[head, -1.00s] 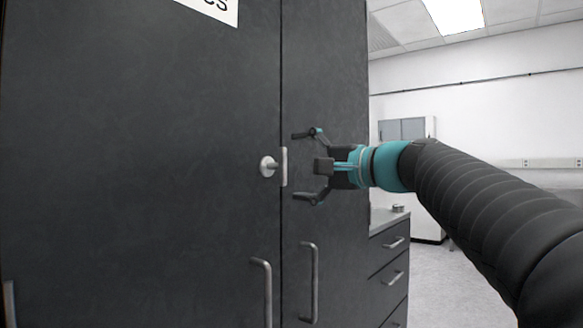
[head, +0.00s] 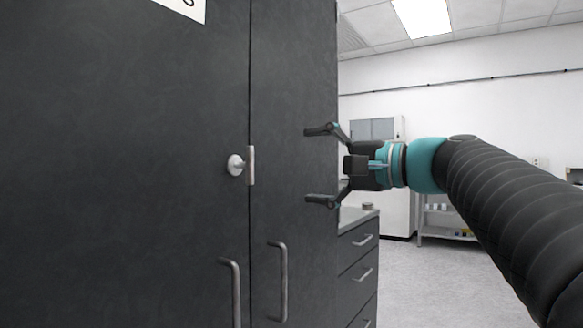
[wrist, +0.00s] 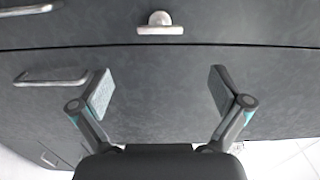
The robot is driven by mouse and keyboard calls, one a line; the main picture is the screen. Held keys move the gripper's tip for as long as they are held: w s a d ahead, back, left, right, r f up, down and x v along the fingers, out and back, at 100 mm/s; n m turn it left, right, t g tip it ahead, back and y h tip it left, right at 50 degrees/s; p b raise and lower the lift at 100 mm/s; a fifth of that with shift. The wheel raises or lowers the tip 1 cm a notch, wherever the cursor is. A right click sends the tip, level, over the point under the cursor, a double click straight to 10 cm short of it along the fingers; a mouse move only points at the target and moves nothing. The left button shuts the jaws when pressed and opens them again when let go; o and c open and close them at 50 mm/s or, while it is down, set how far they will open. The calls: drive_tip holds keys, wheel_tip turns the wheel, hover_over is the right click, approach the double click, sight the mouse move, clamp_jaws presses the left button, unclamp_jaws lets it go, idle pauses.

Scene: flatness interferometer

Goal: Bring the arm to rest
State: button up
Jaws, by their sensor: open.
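My gripper (head: 322,164) is open and empty, at the right of the dark cabinet's (head: 120,170) front in the head view. Its two fingers point left toward the cabinet and are spread apart. In the wrist view the fingers (wrist: 163,92) also stand wide with nothing between them. The round latch knob (head: 236,165) with its upright plate (head: 250,166) sits at the seam of the two doors, left of my gripper and apart from it. The knob shows at the top of the wrist view (wrist: 160,20).
Two bar handles (head: 283,282) sit low on the cabinet doors, which look closed. A drawer unit (head: 362,270) stands just beyond the cabinet's right edge. A shelf (head: 446,220) is farther back. Open floor (head: 440,285) lies to the right.

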drive_tip(key=d+f+g+h, duration=0.1)
drive_tip(key=d+f+h, duration=0.25)
drive_tip(key=f, duration=0.75)
drive_tip(key=d+f+g+h, duration=0.15)
drive_tip(key=f+h, duration=0.25)
drive_tip(key=f, duration=0.7)
drive_tip(key=s+d+f+n+g+h, duration=0.2)
drive_tip(key=s+f+n+h, duration=0.4)
drive_tip(key=s+f, duration=1.4)
wheel_tip(320, 180, down, 3)
drive_tip(key=shift+s+d+f+n+g+h, duration=0.1)
drive_tip(key=shift+s+d+n+g+h, duration=0.1)
drive_tip(key=shift+s+n+g+h, duration=0.3)
drive_tip(key=shift+w, duration=0.2)
